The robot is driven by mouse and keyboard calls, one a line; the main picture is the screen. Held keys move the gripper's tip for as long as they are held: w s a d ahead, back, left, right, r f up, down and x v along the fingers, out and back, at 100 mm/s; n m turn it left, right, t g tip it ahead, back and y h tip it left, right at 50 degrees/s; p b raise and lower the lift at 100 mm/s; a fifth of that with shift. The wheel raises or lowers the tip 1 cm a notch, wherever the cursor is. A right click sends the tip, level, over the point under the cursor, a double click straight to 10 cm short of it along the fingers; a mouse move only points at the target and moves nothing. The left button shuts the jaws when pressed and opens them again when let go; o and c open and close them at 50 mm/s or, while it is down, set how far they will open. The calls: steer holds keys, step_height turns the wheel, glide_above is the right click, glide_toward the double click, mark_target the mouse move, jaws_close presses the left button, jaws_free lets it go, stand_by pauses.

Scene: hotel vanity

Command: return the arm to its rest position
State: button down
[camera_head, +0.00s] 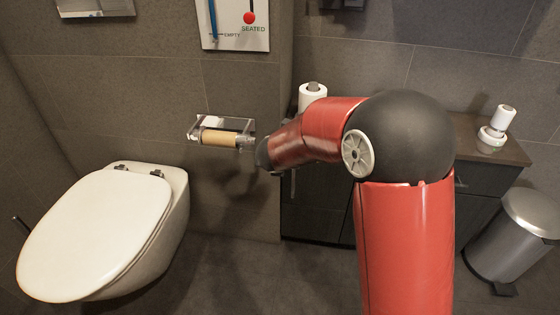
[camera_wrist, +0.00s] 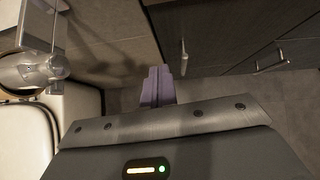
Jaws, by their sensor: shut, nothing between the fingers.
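My red arm (camera_head: 390,240) rises at the right of centre in the head view and bends left, its wrist end close to the wall-mounted paper holder (camera_head: 246,127). The holder carries a brown, bare-looking roll (camera_head: 219,138). In the wrist view my gripper (camera_wrist: 156,72) shows as purple fingers closed together, with nothing between them. The floor and dark cabinet are beyond the fingers. In the head view the fingers are hidden behind the wrist.
A toilet (camera_head: 100,235) with closed lid stands left. A dark cabinet (camera_head: 475,185) on the right bears a white roll (camera_head: 312,98) and a small white item on a stand (camera_head: 500,122). A steel bin (camera_head: 525,235) stands far right. A panel marked EMPTY and SEATED (camera_head: 233,20) hangs above the holder.

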steer(key=s+d+r+n+t+y+p, duration=0.1)
steer(key=s+d+r+n+y, duration=0.15)
steer(key=s+r+n, duration=0.5)
steer(key=s+d+r+n+t+y, duration=0.1)
steer(key=s+r+n+y, duration=0.25)
steer(key=r+n, duration=0.65)
steer(key=s+d+f+n+g+h, duration=0.2)
steer(key=s+d+n+h, duration=0.1)
steer(key=s+d+n, duration=0.5)
steer(key=s+d+f+n+g+h, duration=0.1)
steer(key=s+d+n+g+h, duration=0.1)
steer(key=s+d+n, duration=0.5)
steer(key=s+n+g, duration=0.1)
steer(key=s+n, duration=0.2)
steer(key=s, duration=0.4)
steer(key=shift+s+d+f+n+h, duration=0.3)
steer(key=shift+d+f+n+h, duration=0.05)
steer(key=shift+d+f+h, duration=0.05)
